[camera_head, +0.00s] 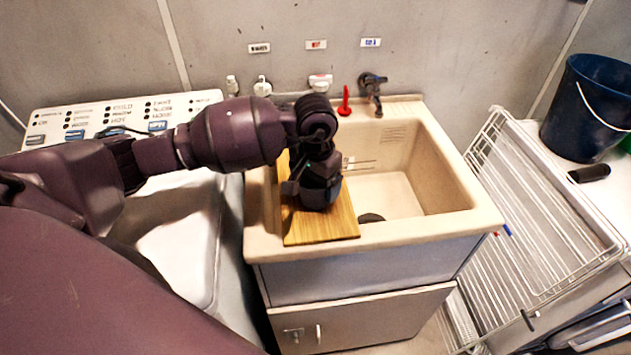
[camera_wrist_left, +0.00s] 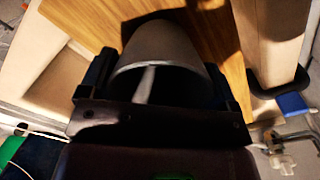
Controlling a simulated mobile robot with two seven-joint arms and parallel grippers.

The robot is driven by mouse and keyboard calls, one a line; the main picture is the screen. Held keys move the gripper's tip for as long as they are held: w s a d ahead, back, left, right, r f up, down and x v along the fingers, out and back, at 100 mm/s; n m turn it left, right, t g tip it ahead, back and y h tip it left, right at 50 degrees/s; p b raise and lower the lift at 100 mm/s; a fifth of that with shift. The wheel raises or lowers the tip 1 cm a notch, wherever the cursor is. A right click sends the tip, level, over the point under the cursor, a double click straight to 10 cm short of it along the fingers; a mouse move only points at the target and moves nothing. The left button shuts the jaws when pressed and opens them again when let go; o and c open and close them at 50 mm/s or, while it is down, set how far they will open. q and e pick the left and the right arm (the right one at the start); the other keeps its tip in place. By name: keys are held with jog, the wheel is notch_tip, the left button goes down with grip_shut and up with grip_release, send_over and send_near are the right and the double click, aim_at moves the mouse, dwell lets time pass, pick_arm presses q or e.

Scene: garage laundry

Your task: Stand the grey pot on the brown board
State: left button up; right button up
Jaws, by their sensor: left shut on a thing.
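The grey pot (camera_wrist_left: 165,42) sits between the two fingers of my left gripper (camera_wrist_left: 165,90) in the left wrist view, with its open rim toward the camera. My left gripper (camera_head: 318,192) is shut on it and points down over the brown board (camera_head: 320,230). The board lies across the left part of the sink and also fills much of the left wrist view (camera_wrist_left: 212,35). In the head view the gripper hides most or all of the pot. I cannot tell whether the pot's base touches the board. My right gripper is not in view.
The beige sink (camera_head: 440,215) has an open basin right of the board. A dark tap (camera_head: 373,88) and a red item (camera_head: 345,102) are at its back. A washing machine (camera_head: 175,240) stands left, a white wire rack (camera_head: 540,215) right, and a dark blue bucket (camera_head: 585,110) far right.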

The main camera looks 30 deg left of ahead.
pick_arm(q)
jog(key=shift+f, duration=0.15)
jog(key=o, duration=0.7)
jog(key=shift+o, duration=0.2)
jog(key=shift+r, duration=0.2)
notch_tip(320, 180, up, 12)
jog(key=shift+b, duration=0.35)
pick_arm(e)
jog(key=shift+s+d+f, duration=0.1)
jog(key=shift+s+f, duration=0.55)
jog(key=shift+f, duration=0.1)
pick_arm(q)
jog(key=shift+s+f, duration=0.1)
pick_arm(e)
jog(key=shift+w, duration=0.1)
